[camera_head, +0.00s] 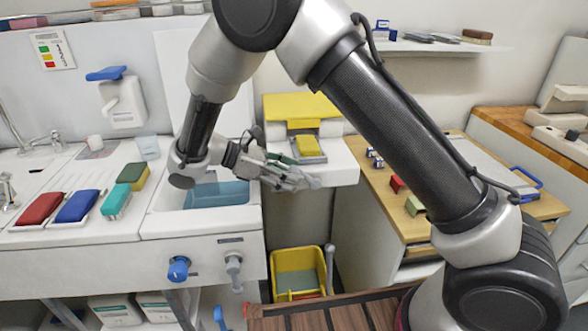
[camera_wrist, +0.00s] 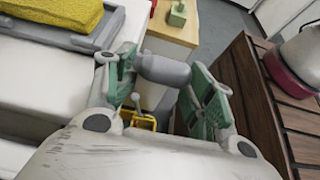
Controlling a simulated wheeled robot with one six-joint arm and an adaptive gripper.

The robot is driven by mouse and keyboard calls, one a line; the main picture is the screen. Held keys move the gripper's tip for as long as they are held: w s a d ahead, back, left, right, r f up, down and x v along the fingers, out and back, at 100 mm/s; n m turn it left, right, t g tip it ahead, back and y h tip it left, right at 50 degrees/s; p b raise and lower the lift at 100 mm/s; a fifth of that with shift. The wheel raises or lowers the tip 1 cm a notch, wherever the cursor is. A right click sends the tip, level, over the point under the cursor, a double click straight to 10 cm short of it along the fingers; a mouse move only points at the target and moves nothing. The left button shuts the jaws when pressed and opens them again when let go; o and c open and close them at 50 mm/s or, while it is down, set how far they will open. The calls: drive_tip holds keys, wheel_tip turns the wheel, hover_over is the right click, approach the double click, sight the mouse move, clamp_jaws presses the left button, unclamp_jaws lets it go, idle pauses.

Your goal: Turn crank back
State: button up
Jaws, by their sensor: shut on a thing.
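My gripper (camera_head: 290,178) is at the front of a white unit with a yellow lid (camera_head: 300,106), right of the sink. In the wrist view, my gripper (camera_wrist: 165,90) has its green-padded fingers on both sides of a grey cylindrical handle (camera_wrist: 163,69), which I take to be the crank's grip. It is shut on this handle. In the head view the grip is mostly hidden by the fingers. The crank's arm and its pivot cannot be made out.
A yellow bucket (camera_head: 298,272) stands below, with a grey upright lever (camera_head: 330,262) beside it. A blue knob (camera_head: 178,269) and a grey handle (camera_head: 233,268) stick out from the sink front. A wooden slatted surface (camera_head: 340,315) lies close in front.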

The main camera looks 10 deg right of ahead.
drive_tip(key=shift+s+a+f, duration=0.2)
drive_tip(key=shift+f, duration=0.3)
drive_tip(key=shift+s+a+f, duration=0.2)
drive_tip(key=shift+f, duration=0.25)
drive_tip(key=o, duration=1.3)
drive_tip(key=shift+a, duration=0.15)
drive_tip(key=v, duration=0.8)
drive_tip(key=shift+w+d+r, duration=0.1)
drive_tip(key=shift+d+r, duration=0.1)
drive_tip(key=shift+r, duration=0.15)
